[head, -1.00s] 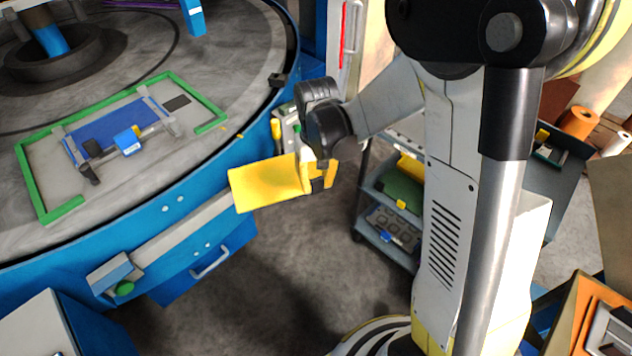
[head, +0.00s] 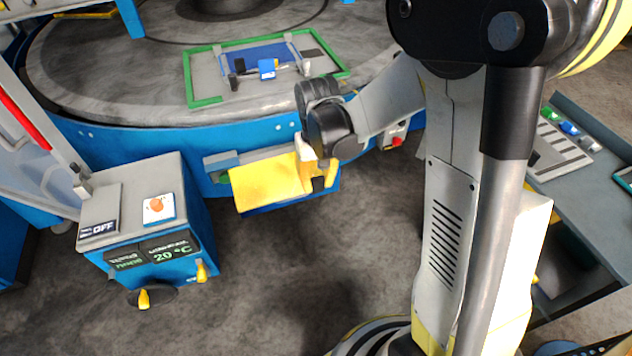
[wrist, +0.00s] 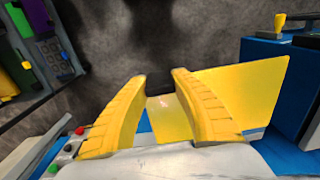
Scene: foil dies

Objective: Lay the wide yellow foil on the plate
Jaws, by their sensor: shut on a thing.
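The wide yellow foil (head: 268,183) is a flat sheet, held out to the left of my gripper (head: 322,178) in the head view. The gripper is shut on its right edge. In the wrist view the foil (wrist: 245,92) shows between and behind the yellow fingers (wrist: 160,78); the exact contact is hidden. A grey plate with a green border (head: 206,101) lies on the round table, above and beyond the foil in the head view. A blue piece with grey bars (head: 257,55) lies inside the border. The foil is apart from the plate, in front of the table's blue side.
A blue control box (head: 135,215) with an "OFF" sign and a 20 °C display stands to the left. A grey bench (head: 590,180) with coloured pieces is at right. The round table's rim (head: 150,120) lies beyond the foil. Floor in front is clear.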

